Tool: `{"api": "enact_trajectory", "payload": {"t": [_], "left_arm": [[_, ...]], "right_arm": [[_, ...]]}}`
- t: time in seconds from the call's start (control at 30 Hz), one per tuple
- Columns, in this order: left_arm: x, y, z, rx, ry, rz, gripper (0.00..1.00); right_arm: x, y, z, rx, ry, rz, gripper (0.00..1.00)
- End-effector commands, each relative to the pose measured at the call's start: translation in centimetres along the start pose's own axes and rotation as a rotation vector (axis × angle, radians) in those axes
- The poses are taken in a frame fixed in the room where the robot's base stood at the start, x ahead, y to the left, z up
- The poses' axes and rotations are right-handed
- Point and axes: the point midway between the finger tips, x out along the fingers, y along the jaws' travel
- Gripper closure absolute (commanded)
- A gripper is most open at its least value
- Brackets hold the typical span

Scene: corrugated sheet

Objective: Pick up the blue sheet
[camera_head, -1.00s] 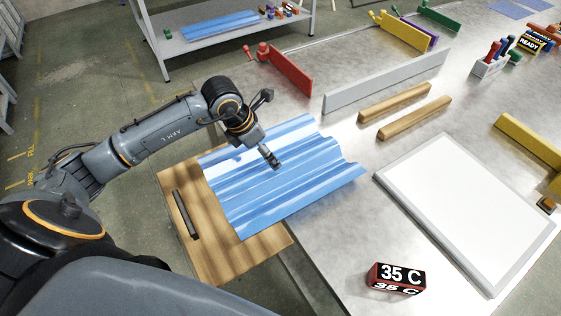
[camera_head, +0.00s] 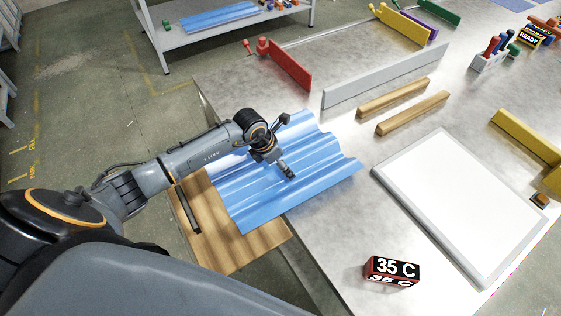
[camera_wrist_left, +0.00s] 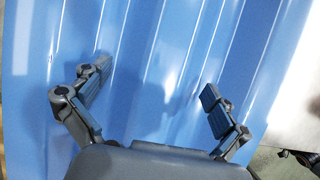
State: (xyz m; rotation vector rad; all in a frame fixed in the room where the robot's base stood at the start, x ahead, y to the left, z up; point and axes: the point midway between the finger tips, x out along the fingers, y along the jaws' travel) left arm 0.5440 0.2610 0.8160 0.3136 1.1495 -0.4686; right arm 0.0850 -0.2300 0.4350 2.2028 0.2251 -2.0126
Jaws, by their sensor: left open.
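The blue corrugated sheet (camera_head: 322,165) lies partly on the metal worktable and partly over a wooden board at the table's left edge. In the left wrist view the blue sheet (camera_wrist_left: 160,60) fills most of the picture, its ridges running away from me. My left gripper (camera_head: 289,175) is over the middle of the sheet. Its two fingers (camera_wrist_left: 152,92) are spread apart with nothing between them. I cannot tell whether the fingertips touch the sheet. My left forearm hides the sheet's upper left part.
The wooden board (camera_head: 238,236) has a dark handle. Right of the sheet lie a white framed panel (camera_head: 455,205) and two wooden bars (camera_head: 393,98). A 35 C block (camera_head: 392,270) stands near the front. Behind are a grey bar (camera_head: 385,78) and a red bracket (camera_head: 287,66).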

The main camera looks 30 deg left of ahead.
Motion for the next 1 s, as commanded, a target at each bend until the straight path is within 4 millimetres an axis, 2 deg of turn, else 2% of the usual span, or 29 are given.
{"api": "enact_trajectory", "payload": {"t": [0.13,0.5,0.53,0.83,1.0], "left_arm": [[0.0,0.0,0.0,0.000,0.000,0.000,0.01],[0.0,0.0,0.0,-0.001,0.001,0.000,0.77],[0.0,0.0,0.0,0.000,-0.001,0.000,0.80],[-0.2,0.0,0.0,0.000,0.000,-0.001,0.80],[-1.4,0.1,0.6,0.002,-0.002,0.003,0.80]], "right_arm": [[0.0,0.4,0.5,-0.002,-0.007,0.004,0.38],[0.0,0.8,0.2,-0.004,-0.003,0.009,0.38],[0.0,0.8,0.2,-0.004,-0.003,0.009,0.38],[0.2,0.7,0.1,-0.004,0.000,0.009,0.38],[1.0,0.7,0.1,-0.005,0.001,0.008,0.38]]}}
